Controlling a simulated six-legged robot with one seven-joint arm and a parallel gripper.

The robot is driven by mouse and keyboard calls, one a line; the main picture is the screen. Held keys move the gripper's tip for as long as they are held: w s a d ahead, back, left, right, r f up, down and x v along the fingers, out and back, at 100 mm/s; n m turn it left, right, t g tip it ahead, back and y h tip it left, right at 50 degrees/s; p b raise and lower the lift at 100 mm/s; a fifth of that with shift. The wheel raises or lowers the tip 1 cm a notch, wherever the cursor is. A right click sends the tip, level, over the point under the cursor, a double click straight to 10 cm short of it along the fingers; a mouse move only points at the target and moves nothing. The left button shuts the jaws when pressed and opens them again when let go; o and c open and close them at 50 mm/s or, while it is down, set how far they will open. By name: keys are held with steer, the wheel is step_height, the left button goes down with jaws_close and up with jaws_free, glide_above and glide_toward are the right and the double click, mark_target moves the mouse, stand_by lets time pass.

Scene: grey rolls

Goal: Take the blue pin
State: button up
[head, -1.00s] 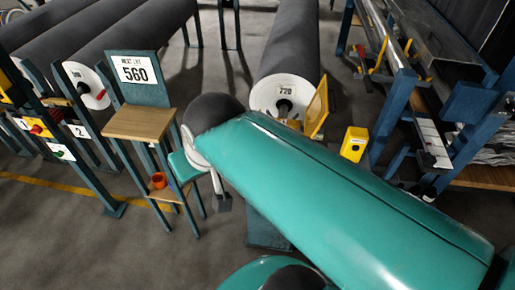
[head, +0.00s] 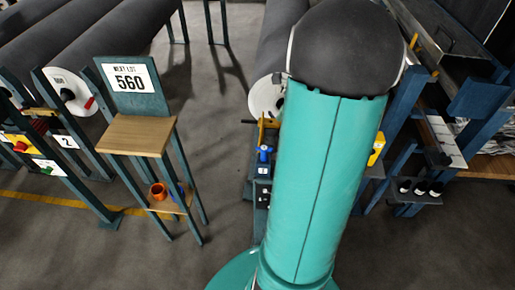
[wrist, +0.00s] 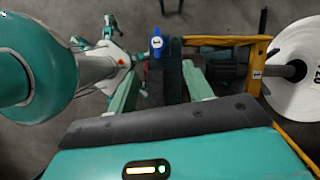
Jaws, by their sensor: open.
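The blue pin (head: 264,155) stands upright on a small dark stand (head: 262,185) just left of my arm in the head view. In the wrist view the blue pin (wrist: 156,43) shows near the top middle, just beyond my fingertips. My gripper (wrist: 161,70) is open, with its two teal fingers apart and nothing held between them. The pin appears apart from both fingers. In the head view my gripper is hidden behind my own arm.
A yellow bracket (wrist: 258,55) and a white roll end (wrist: 298,60) stand close to the right of my gripper. Blue racks (head: 400,100) are on the right. A wooden-topped stand (head: 135,135) with a 560 sign is on the left. Open floor lies between.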

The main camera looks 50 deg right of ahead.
mark_target(266, 150)
steer(key=x, duration=0.9)
steer(key=shift+s+a+f, duration=0.1)
steer(key=shift+s, duration=0.15)
steer(key=x, duration=0.4)
steer(key=shift+w+f, duration=0.15)
jaws_close()
